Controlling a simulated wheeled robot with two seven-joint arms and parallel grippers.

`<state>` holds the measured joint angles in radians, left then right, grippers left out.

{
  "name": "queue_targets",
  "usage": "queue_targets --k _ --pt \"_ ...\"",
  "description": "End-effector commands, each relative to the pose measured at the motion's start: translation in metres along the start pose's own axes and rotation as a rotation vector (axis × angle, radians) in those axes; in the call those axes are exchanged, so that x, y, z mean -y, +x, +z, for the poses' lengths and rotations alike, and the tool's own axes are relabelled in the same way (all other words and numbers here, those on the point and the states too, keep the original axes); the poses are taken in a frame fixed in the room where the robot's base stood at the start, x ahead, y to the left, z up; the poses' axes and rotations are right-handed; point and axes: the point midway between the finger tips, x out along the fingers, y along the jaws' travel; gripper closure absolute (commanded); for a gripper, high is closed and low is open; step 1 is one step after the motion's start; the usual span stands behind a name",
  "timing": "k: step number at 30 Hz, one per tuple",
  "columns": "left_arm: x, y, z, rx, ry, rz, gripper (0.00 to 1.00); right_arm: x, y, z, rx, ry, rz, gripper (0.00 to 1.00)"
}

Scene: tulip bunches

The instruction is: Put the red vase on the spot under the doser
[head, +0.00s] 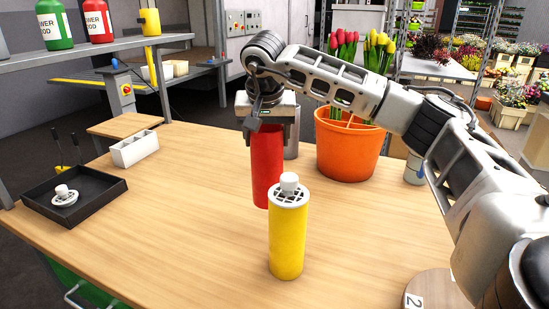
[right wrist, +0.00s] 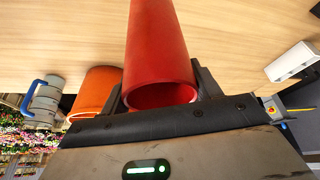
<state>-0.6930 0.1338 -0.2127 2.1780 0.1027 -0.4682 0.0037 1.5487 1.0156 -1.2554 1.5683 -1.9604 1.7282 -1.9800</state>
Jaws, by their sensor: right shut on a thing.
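The red vase (head: 264,165) is a plain tall cylinder, upright near the middle of the table. My right gripper (head: 267,122) is shut on its upper end from above. The right wrist view shows the vase's open rim (right wrist: 160,95) between the two fingers (right wrist: 160,90). The vase's lower end is partly hidden by a yellow vase, so I cannot tell whether it touches the table. A yellow fixture (head: 150,21) at the shelf's end may be the doser; a wooden board (head: 125,125) lies below that area. My left gripper is not in view.
The yellow vase (head: 287,240) with a grid lid and white knob stands just in front. An orange bucket (head: 346,150) with tulips is behind right. A black tray (head: 75,205) and white divided box (head: 134,149) are left. Table between them and the vase is clear.

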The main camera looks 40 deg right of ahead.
Motion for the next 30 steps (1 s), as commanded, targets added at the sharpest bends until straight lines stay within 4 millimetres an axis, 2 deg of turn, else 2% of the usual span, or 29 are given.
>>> queue_targets --k 3,14,19,30 --pt "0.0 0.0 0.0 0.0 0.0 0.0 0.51 -0.008 0.02 -0.005 -0.001 0.004 0.0 0.86" --pt "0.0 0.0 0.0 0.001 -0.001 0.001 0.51 -0.018 0.051 -0.012 -0.002 0.001 0.0 0.86" --pt "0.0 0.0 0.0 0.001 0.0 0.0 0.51 -0.016 0.07 -0.003 -0.002 -0.001 -0.002 0.86" --pt "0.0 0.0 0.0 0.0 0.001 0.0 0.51 -0.016 0.076 -0.001 -0.003 0.001 -0.003 0.86"
